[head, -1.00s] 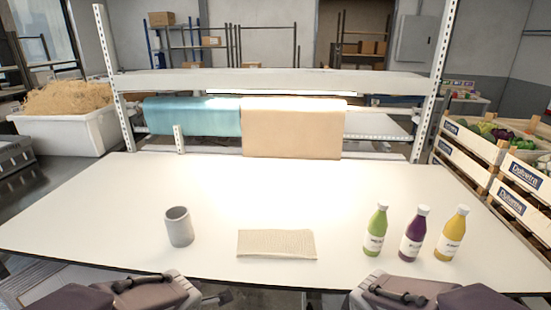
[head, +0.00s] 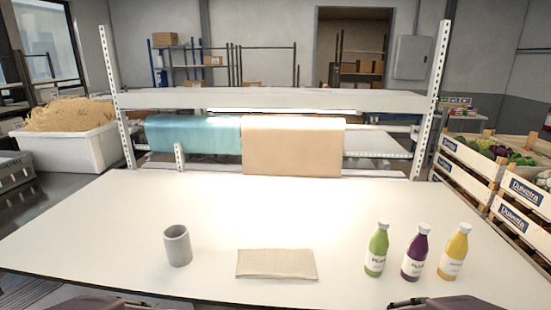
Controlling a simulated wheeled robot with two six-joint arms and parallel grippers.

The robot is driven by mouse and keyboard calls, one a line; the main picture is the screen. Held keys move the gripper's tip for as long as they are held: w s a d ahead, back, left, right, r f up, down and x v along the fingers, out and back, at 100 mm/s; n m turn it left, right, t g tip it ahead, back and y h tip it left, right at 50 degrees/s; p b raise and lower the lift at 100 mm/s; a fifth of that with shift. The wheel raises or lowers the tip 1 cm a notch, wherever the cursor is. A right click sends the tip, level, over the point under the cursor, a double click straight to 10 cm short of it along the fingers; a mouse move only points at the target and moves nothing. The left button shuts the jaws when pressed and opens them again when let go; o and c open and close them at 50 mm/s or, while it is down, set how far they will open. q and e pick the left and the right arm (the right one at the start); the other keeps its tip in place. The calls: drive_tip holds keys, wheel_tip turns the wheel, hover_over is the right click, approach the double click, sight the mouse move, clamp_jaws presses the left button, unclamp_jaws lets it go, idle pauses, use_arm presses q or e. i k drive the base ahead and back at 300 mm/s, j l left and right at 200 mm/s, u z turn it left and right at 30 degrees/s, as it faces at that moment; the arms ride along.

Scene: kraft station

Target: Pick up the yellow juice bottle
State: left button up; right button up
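The yellow juice bottle (head: 454,252) stands upright near the front right of the white table, with a white cap and a white label. A purple bottle (head: 416,253) stands just left of it, and a green bottle (head: 377,249) stands left of that. The three bottles are apart from each other. Only small dark parts of my arms show at the bottom edge. Neither of my grippers shows in the head view.
A grey cup (head: 177,246) stands at the front left of the table (head: 250,215). A folded beige cloth (head: 277,264) lies front centre. A rack with teal (head: 195,134) and kraft rolls (head: 293,147) lines the back. Vegetable crates (head: 500,185) stand at the right. The table's middle is clear.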

sight(456, 253)
drive_tip(key=z, duration=1.5)
